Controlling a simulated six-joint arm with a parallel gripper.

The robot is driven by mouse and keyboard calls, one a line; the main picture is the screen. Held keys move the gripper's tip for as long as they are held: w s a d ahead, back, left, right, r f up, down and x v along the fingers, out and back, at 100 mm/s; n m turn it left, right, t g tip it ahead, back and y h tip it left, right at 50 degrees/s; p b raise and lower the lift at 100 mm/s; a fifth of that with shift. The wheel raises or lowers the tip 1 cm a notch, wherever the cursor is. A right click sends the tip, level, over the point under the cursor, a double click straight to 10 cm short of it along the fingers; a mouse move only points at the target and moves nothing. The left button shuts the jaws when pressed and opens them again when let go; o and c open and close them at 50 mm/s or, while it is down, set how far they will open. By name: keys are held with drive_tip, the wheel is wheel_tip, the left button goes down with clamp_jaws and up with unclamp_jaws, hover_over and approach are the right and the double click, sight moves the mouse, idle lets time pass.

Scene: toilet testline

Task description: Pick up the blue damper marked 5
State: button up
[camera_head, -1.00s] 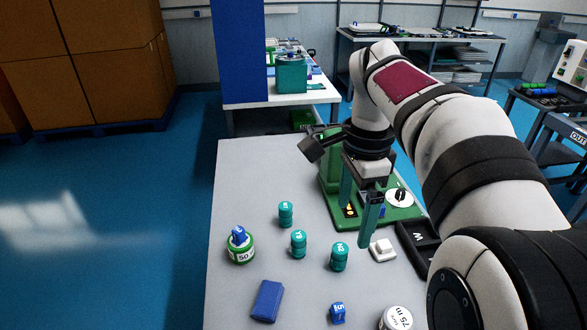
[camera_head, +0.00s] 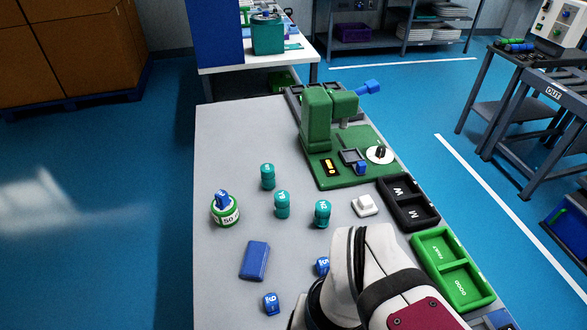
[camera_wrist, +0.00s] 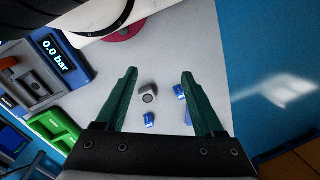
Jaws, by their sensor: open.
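The blue damper marked 5 (camera_head: 322,266) stands on the grey table, partly hidden by my arm in the head view. In the wrist view, a small blue piece (camera_wrist: 149,120) that fits its place lies between my fingers in the picture, at table level. My gripper (camera_wrist: 158,73) is open and empty, with its two green fingers spread above the table. The fingers do not show in the head view. Another blue damper (camera_head: 271,303), marked 9 or 6, stands nearer and to the left. It appears in the wrist view (camera_wrist: 179,91) near the right finger.
A blue block (camera_head: 254,260) lies left of the damper. Several teal dampers (camera_head: 282,204) stand behind it. A grey cylinder (camera_wrist: 147,93) is close to the small blue piece. A green tray (camera_head: 452,268) and black tray (camera_head: 408,203) line the right edge. A green fixture (camera_head: 345,155) stands behind.

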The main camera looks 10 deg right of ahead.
drive_tip(key=w+d+f+n+g+h, duration=0.2)
drive_tip(key=w+f+n+g+h, duration=0.15)
drive_tip(key=w+n+h, duration=0.65)
drive_tip(key=n+t+h, duration=0.5)
drive_tip(key=n, duration=0.9)
approach(319, 263)
drive_tip(key=shift+g, duration=0.25)
drive_tip(key=x, duration=1.1)
drive_tip(key=shift+w, duration=0.1)
clamp_jaws()
